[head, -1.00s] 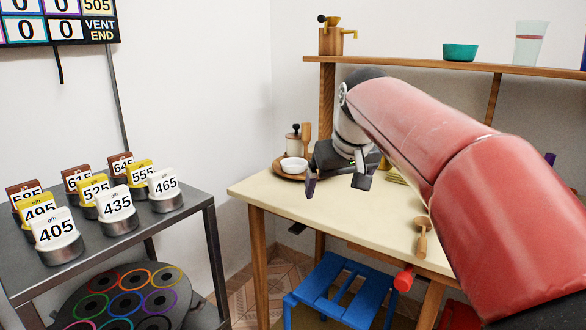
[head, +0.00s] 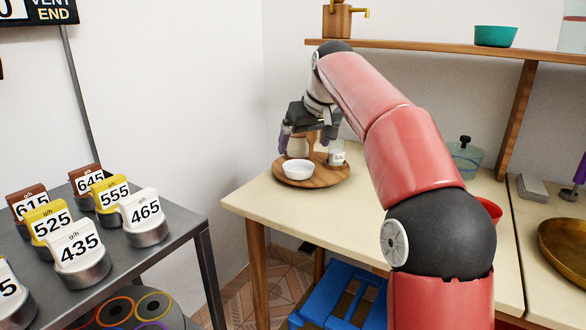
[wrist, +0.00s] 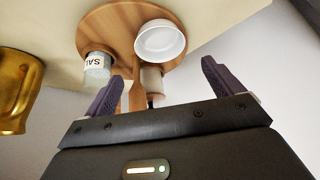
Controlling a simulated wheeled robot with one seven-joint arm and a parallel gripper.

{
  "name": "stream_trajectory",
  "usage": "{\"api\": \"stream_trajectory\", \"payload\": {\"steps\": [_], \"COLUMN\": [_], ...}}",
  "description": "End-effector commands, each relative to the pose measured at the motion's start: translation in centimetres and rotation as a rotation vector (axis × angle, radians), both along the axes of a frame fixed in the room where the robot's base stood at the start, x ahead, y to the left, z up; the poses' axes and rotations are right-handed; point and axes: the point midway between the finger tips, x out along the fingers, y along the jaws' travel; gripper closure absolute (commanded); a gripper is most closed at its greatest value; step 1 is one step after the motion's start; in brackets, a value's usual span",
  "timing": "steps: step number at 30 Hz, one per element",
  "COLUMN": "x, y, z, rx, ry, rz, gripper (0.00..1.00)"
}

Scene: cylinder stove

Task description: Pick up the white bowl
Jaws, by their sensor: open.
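The white bowl (head: 298,170) sits upright on a round wooden tray (head: 325,180) at the table's far left corner. It also shows in the wrist view (wrist: 160,40), empty, near the tray's edge. My gripper (head: 308,142) is above the back of the tray in the head view, open, with nothing between its fingers. In the wrist view the two purple fingers (wrist: 160,88) are spread apart, and the bowl lies beyond them, not touching them.
A salt jar (head: 337,154) and a light canister (wrist: 151,80) share the tray with the bowl. A brass vessel (wrist: 18,90) is at the wrist view's left. A wooden shelf (head: 430,48) runs above the table. A grey cart (head: 180,215) with labelled weights stands left.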

Motion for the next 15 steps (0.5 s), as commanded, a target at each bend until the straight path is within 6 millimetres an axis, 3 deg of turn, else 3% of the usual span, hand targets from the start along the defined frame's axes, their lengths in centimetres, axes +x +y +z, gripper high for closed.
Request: {"api": "stream_trajectory", "payload": {"steps": [15], "x": [2.0], "y": [1.1], "z": [-6.1], "rx": [0.001], "ry": [0.003], "rz": [0.001], "gripper": [0.08]}}
